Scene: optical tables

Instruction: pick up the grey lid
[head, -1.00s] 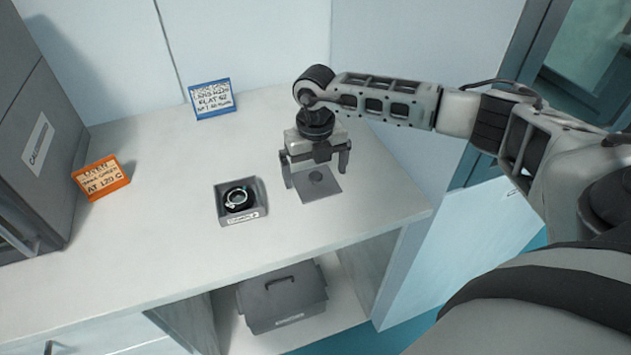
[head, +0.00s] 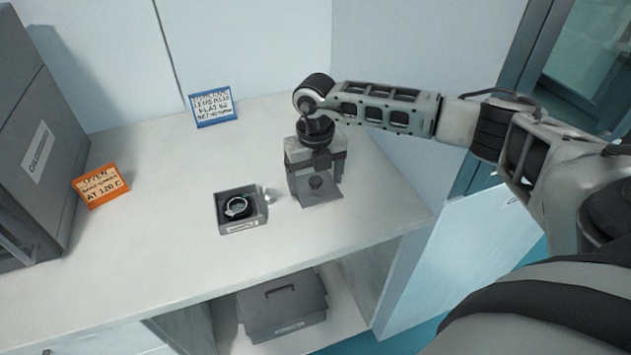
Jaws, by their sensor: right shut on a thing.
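The grey lid (head: 322,197) is a flat square plate with a small dark round knob. It is at the right part of the pale worktop, in the middle of the head view. My right gripper (head: 316,176) is directly above it, pointing down, and shut on the lid, one finger at each side. I cannot tell whether the lid touches the worktop. To its left stands an open grey box (head: 243,226) with a dark ring-shaped part (head: 237,208) inside. My left gripper is not in view.
A blue-framed sign (head: 213,107) stands near the back wall and an orange sign (head: 101,186) at the left, by a grey cabinet (head: 40,140). A grey handled case (head: 283,308) is on the shelf below. The worktop's left middle is clear.

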